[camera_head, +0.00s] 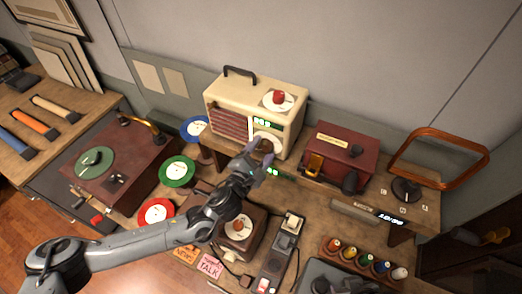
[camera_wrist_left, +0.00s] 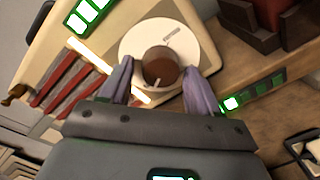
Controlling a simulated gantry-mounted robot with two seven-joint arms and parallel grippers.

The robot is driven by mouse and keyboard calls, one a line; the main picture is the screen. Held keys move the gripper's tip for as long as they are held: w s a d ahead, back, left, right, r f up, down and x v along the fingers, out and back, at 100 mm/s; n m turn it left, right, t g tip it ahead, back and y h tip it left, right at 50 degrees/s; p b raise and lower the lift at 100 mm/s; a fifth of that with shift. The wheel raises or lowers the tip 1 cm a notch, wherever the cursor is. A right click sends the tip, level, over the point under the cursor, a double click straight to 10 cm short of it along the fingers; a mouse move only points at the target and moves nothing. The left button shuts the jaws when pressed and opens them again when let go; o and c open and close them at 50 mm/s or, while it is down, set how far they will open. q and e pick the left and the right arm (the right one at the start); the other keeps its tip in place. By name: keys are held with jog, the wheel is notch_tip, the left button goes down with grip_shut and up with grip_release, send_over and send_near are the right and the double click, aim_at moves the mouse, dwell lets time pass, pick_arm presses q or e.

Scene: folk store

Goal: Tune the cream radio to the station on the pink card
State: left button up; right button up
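The cream radio (camera_head: 246,88) stands on the raised shelf at the back, with a green lit display (camera_head: 262,122) on its front. A red knob on a white disc (camera_head: 279,98) sits above, and a pale lower dial (camera_head: 266,138) below. My left gripper (camera_head: 258,154) is in front of the lower dial. In the left wrist view, its purple fingers (camera_wrist_left: 159,80) stand open on either side of a brown knob (camera_wrist_left: 160,64) on a white dial (camera_wrist_left: 130,42); gaps show beside the knob. The pink card (camera_head: 210,266) reads TALK and lies at the front. My right gripper is not in view.
An orange NEWS card (camera_head: 185,255) lies beside the pink card. A dark red box (camera_head: 338,155) stands right of the radio. A wooden box with a knob (camera_head: 238,228) is below my left gripper. A turntable (camera_head: 105,160) is at the left.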

pick_arm(q)
jog(key=shift+o, duration=0.3)
jog(key=shift+s+a, duration=0.2)
jog(key=shift+s, duration=0.2)
jog(key=b+v, duration=0.4)
jog(key=v, duration=0.6)
